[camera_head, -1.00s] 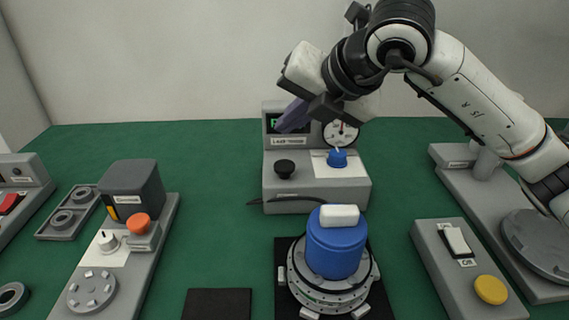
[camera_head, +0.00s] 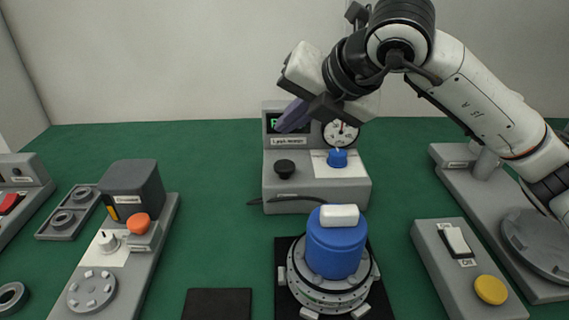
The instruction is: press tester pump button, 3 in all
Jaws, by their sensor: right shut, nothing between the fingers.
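The leak tester (camera_head: 319,187) is a grey box at the back middle of the green table. It has a black round button (camera_head: 285,168) on its left, a blue knob (camera_head: 337,157) on a white plate, a dial gauge (camera_head: 341,133) and a small display (camera_head: 288,121) with green marks, partly hidden. I cannot read which control is labelled as the pump. My right gripper (camera_head: 291,118) is shut and empty, in front of the display and above the black button, apart from it. My left gripper is out of view.
A blue cylinder (camera_head: 336,247) with a white top stands on a round grey fixture in front of the tester. A grey panel (camera_head: 457,281) with a rocker switch and yellow button is at right. A station (camera_head: 139,232) with an orange button is at left. A dark mat (camera_head: 217,303) lies at front.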

